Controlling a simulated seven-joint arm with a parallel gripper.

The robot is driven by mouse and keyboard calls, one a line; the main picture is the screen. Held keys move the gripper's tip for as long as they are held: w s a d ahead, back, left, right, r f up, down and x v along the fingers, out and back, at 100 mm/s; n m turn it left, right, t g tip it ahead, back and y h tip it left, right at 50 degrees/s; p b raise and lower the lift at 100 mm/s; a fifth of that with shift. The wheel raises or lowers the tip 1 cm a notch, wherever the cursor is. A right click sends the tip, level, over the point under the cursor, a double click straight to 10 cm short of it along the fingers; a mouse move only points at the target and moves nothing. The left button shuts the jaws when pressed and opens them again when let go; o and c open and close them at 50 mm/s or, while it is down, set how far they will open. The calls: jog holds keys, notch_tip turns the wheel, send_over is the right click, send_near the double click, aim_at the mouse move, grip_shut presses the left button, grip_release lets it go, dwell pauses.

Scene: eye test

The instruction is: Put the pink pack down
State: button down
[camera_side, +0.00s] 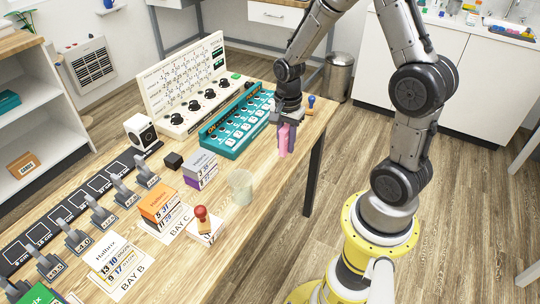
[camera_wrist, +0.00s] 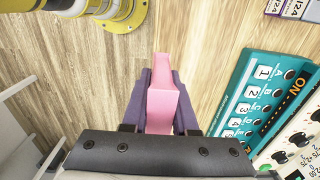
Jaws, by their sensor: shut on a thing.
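The pink pack (camera_side: 284,140) hangs below my gripper (camera_side: 286,123) in the side view, near the right edge of the wooden table (camera_side: 262,200). In the wrist view, the pink pack (camera_wrist: 168,108) sits between the two purple-grey fingers of my gripper (camera_wrist: 162,92). The gripper is shut on it. The pack appears held above the surface, with its lower end free. The exact height under it cannot be told.
A teal switch panel (camera_side: 236,128) stands just left of my gripper. A frosted cup (camera_side: 241,187), purple-white box (camera_side: 200,170), orange box (camera_side: 160,204) and red-handled stamp (camera_side: 202,220) stand nearer. A blue-topped stamp (camera_side: 310,103) is behind. Bare table lies around the cup.

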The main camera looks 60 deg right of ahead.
send_over(270, 163)
notch_tip(270, 163, down, 7)
jog(key=shift+w+d, duration=0.1)
jog(key=shift+f, duration=1.45)
jog(key=shift+f, duration=0.15)
jog(key=c, duration=0.7)
grip_release()
